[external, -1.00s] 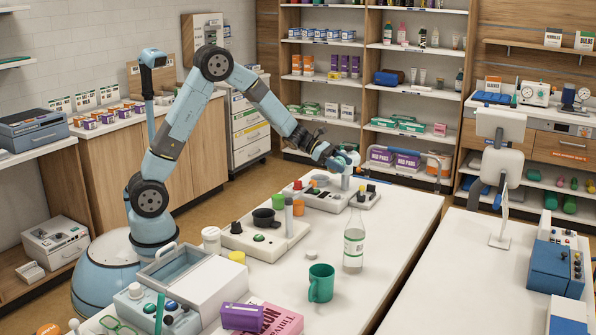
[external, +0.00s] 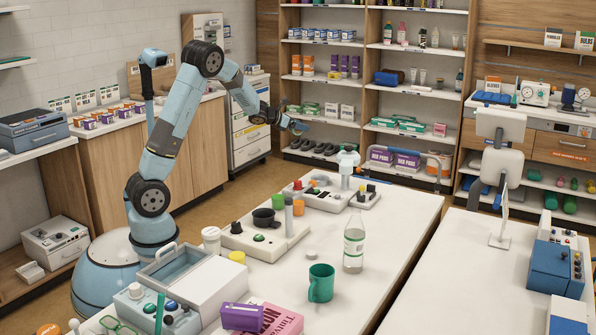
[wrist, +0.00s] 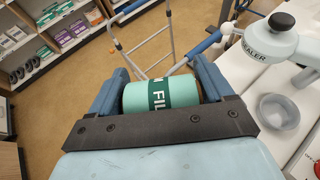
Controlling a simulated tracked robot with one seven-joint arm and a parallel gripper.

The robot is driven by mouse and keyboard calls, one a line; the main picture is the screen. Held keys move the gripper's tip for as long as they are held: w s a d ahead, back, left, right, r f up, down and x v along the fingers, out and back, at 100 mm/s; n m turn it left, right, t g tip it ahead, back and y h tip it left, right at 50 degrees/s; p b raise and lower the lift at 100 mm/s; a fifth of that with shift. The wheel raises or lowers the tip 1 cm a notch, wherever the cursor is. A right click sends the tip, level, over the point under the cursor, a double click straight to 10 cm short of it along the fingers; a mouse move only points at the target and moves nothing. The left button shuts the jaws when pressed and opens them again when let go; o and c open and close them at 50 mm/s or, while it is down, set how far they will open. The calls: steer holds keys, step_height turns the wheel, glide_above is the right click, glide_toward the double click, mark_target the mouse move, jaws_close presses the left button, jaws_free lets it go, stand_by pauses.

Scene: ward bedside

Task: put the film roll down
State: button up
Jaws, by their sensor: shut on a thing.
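The film roll (wrist: 160,97) is mint green with a dark green band and white lettering. In the wrist view it lies sideways between the two blue fingers of my gripper (wrist: 155,92), which is shut on it. In the external view my gripper (external: 298,127) is raised at the far side of the white table (external: 400,205), up and left of the sealer (external: 348,158). The roll is too small to make out there. The sealer, a pale dome-headed device marked with lettering, also shows right of the roll in the wrist view (wrist: 270,38).
A bottle (external: 354,245) and a green mug (external: 321,283) stand on the near table. A metal frame with blue grips (wrist: 160,35) stands on the floor beyond my gripper. Stocked shelves (external: 370,80) line the back.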

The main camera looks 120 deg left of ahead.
steer(key=s+a+r+n+g+y, duration=0.1)
steer(key=s+a+r+n+g, duration=0.15)
steer(key=s, duration=0.75)
steer(key=s+a+r+n+g+y, duration=0.1)
steer(key=s+n+g, duration=0.2)
steer(key=s, duration=0.8)
step_height(320, 180, up, 18)
steer(key=w+d+g+y, duration=0.1)
steer(key=w+d+y, duration=0.15)
steer(key=w, duration=3.65)
steer(key=w+d+n+g, duration=0.1)
steer(key=w+d+n, duration=0.1)
steer(key=w+d, duration=2.75)
steer(key=shift+m+y, duration=0.25)
steer(key=shift+y, duration=0.2)
steer(key=shift+d+f, duration=0.2)
steer(key=shift+f, duration=6.2)
steer(key=shift+d+f, duration=0.25)
steer(key=shift+f, duration=6.15)
steer(key=shift+d+f, duration=0.2)
steer(key=shift+f, duration=6.2)
steer(key=shift+f, duration=0.1)
